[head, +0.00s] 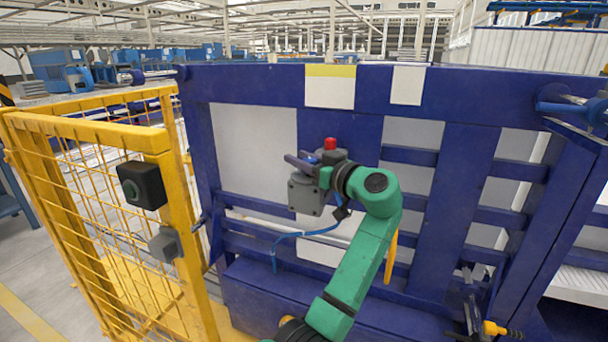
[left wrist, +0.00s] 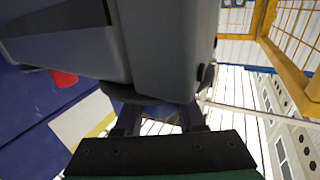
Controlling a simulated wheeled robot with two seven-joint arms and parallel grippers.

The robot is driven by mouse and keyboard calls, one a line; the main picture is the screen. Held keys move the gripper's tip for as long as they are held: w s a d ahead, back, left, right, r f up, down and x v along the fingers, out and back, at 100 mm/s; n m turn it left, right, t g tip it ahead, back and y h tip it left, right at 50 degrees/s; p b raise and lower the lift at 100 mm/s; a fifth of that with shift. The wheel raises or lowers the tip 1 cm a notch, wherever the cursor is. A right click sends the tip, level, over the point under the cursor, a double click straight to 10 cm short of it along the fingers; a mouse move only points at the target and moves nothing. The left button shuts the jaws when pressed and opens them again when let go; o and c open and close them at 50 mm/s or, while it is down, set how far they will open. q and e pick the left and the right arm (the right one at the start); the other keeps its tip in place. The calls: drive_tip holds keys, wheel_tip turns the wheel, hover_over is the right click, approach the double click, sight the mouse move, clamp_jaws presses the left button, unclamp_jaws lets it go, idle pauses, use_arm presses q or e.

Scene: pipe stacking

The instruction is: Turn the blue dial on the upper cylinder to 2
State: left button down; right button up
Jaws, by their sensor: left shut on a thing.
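The grey unit (head: 305,196), which I take for the upper cylinder, is in front of the blue frame in the head view. A small blue part (head: 313,159) shows at its top; I cannot tell if it is the dial. My left gripper (head: 326,178), on the green arm, reaches the unit from the right. In the left wrist view a large grey body (left wrist: 165,40) covers the top. Below it my left gripper's fingers (left wrist: 158,122) are shut around a dark bluish round part (left wrist: 157,111), likely the dial. Its number marks are hidden. My right gripper is not in view.
A red knob (head: 330,144) is just behind the unit. A blue cable (head: 300,235) hangs below it. The blue frame (head: 270,82) stands close behind. A yellow mesh fence (head: 158,200) with a black box (head: 142,185) is to the left.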

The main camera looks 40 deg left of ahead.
use_arm(q)
drive_tip(key=g, duration=0.1)
drive_tip(key=n+g, duration=0.1)
drive_tip(key=shift+s+n+g+b, duration=0.2)
drive_tip(key=shift+n+g+b, duration=0.1)
drive_tip(key=shift+s+n+g, duration=0.2)
drive_tip(key=shift+n+g, duration=0.45)
drive_tip(key=shift+g, duration=0.35)
drive_tip(key=shift+s+n+g, duration=0.15)
drive_tip(key=shift+n+g, duration=0.5)
drive_tip(key=shift+g, duration=0.35)
drive_tip(key=c, duration=0.5)
unclamp_jaws()
